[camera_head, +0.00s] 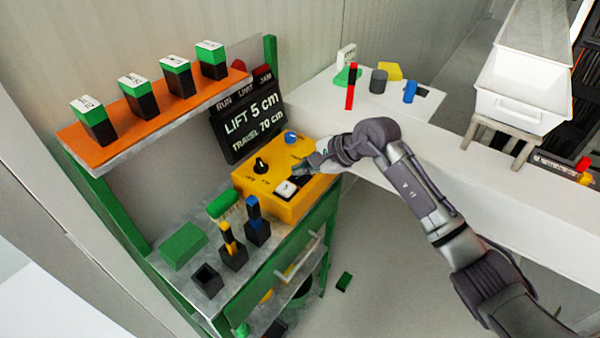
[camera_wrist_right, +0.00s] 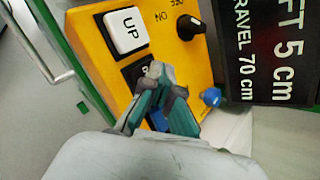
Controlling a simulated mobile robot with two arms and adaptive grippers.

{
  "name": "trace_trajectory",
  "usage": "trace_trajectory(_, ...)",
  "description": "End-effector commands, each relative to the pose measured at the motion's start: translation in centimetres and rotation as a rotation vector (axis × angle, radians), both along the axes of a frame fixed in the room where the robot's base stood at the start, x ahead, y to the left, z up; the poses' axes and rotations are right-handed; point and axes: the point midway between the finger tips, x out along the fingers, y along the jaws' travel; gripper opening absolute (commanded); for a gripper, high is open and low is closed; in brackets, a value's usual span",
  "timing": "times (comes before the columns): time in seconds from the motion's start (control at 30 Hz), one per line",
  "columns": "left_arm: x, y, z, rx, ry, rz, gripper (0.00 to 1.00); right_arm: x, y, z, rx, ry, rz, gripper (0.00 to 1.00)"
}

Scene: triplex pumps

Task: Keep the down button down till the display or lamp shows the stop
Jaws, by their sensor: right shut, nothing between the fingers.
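The yellow control box (camera_head: 275,210) sits at the right end of the green bench. It carries a white UP button (camera_wrist_right: 125,31) and a dark button (camera_wrist_right: 137,70) beside it, mostly covered by my fingers. My right gripper (camera_wrist_right: 158,72) is shut and empty, its fingertips over the dark button; whether they press it I cannot tell. In the head view the right gripper (camera_head: 312,168) is at the box's right side. The black display (camera_head: 248,122) reads LIFT 5 cm and TRAVEL 70 cm, with RUN and LIMIT labels above. My left gripper is not in view.
The box also has a black knob (camera_head: 261,165) and a blue knob (camera_head: 291,137). An orange shelf (camera_head: 150,122) holds several green-and-black blocks. The bench top holds black holders and a green block (camera_head: 183,245). A white table (camera_head: 455,145) stands right, with coloured parts.

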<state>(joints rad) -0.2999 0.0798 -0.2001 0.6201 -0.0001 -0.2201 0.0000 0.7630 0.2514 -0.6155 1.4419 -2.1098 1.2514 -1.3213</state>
Motion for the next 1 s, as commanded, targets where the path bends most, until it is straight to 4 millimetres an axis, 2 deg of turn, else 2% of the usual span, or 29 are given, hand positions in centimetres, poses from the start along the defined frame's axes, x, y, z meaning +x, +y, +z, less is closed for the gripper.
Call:
trace_trajectory(0.37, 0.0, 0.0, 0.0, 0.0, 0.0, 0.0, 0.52, 0.0, 0.0, 0.0, -0.001, 0.002, 0.0, 0.0)
trace_trajectory(0.73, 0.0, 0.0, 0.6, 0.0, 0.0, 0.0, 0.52, 0.0, 0.0, 1.8, -0.001, 0.0, 0.001, 0.0)
trace_trajectory(1.0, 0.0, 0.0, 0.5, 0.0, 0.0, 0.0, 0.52, 0.0, 0.0, 1.9, 0.0, 0.001, 0.001, 0.0)
